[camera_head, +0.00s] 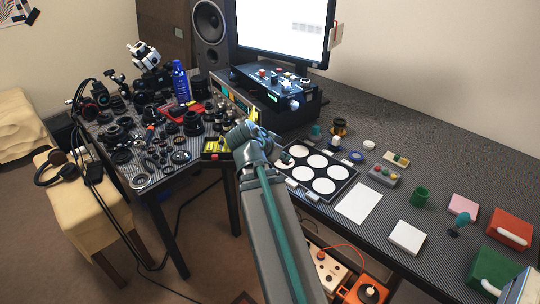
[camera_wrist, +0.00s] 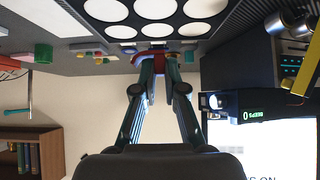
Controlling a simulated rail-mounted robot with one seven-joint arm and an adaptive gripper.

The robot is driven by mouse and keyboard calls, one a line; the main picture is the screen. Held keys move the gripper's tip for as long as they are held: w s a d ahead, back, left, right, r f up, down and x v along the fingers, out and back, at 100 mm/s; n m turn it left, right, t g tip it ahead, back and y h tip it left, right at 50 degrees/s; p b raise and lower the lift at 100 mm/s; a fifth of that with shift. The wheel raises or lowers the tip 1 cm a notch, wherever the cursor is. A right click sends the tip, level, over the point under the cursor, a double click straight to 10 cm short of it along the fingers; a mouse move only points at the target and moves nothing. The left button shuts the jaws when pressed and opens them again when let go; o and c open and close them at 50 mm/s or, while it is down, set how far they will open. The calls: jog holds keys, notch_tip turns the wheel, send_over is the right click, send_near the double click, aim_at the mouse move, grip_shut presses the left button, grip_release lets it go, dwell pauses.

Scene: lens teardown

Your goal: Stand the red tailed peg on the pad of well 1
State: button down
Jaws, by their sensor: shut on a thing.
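In the wrist view, my gripper (camera_wrist: 155,58) is shut on a red thing (camera_wrist: 178,63), which I take for the red tailed peg. Only part of it shows between the fingertips, and its tail cannot be made out. In the head view my own arm hides the fingertips and the peg. The black tray (camera_head: 330,197) with several round white pads lies just right of my gripper. It also shows at the top of the wrist view (camera_wrist: 165,20), close to the fingertips. I cannot read which pad is well 1, or tell if the peg touches one.
A black control box (camera_head: 300,104) stands behind the tray. A white sheet (camera_head: 359,203), a grey button box (camera_head: 383,176), a green cup (camera_head: 419,196) and a white block (camera_head: 406,237) lie to the right. The left table is crowded with lens parts.

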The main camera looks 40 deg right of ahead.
jog(key=w+d+f, duration=0.1)
jog(key=w+f, duration=0.1)
jog(key=w, duration=0.1)
jog(key=w+f+p, duration=0.1)
jog(key=w+f, duration=0.2)
jog(key=w+d+f+p, duration=0.1)
jog(key=w+f, duration=0.2)
jog(key=shift+w+d, duration=0.15)
jog(key=shift+d, duration=0.2)
jog(key=shift+w+f+p, duration=0.1)
jog(key=shift+f+p, duration=0.2)
jog(key=shift+f, duration=1.4)
jog(key=shift+f, duration=0.2)
jog(key=c, duration=1.2)
grip_release()
jog(key=shift+r, duration=0.1)
jog(key=shift+c, duration=0.2)
